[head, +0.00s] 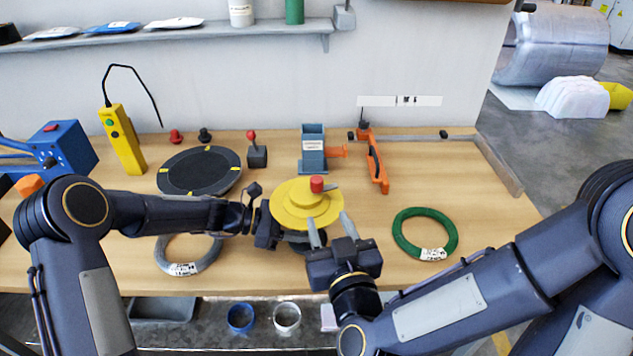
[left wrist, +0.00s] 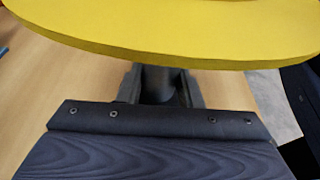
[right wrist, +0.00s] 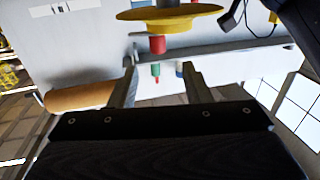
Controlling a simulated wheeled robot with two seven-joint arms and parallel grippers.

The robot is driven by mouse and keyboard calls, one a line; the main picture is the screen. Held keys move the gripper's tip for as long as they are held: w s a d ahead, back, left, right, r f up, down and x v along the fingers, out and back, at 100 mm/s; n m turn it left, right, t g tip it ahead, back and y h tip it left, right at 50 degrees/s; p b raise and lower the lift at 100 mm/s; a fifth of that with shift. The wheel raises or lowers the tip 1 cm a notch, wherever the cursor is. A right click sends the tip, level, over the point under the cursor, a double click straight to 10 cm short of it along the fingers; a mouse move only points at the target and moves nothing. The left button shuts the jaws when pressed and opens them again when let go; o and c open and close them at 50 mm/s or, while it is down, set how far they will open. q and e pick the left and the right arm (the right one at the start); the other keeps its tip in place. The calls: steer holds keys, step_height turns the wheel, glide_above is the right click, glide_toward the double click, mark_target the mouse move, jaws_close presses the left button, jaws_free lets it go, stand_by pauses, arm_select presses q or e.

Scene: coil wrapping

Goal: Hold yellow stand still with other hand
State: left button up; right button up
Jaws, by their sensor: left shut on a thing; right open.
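The yellow stand (head: 293,213) is a round, stepped yellow disc with a red knob (head: 316,184) on top, upright on the table. My right gripper (head: 331,228) is open and empty, just in front of the stand's right side. The right wrist view shows the disc (right wrist: 180,24) and red knob (right wrist: 157,44) beyond its fingers.
A grey coil (head: 160,258) lies front left, a green coil (head: 399,236) to the right. Behind are a black turntable (head: 199,172), a yellow control box (head: 124,140), a blue-grey block (head: 313,160) and an orange-handled tool (head: 378,165). Table between stand and green coil is clear.

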mark_target(318, 187)
steer(key=shift+h, duration=0.3)
steer(key=w, duration=0.4)
steer(key=w+a, duration=0.1)
steer(key=w, duration=0.2)
steer(key=w+a, duration=0.1)
steer(key=w, duration=0.3)
steer(key=shift+w, duration=0.3)
steer(key=c, duration=0.9)
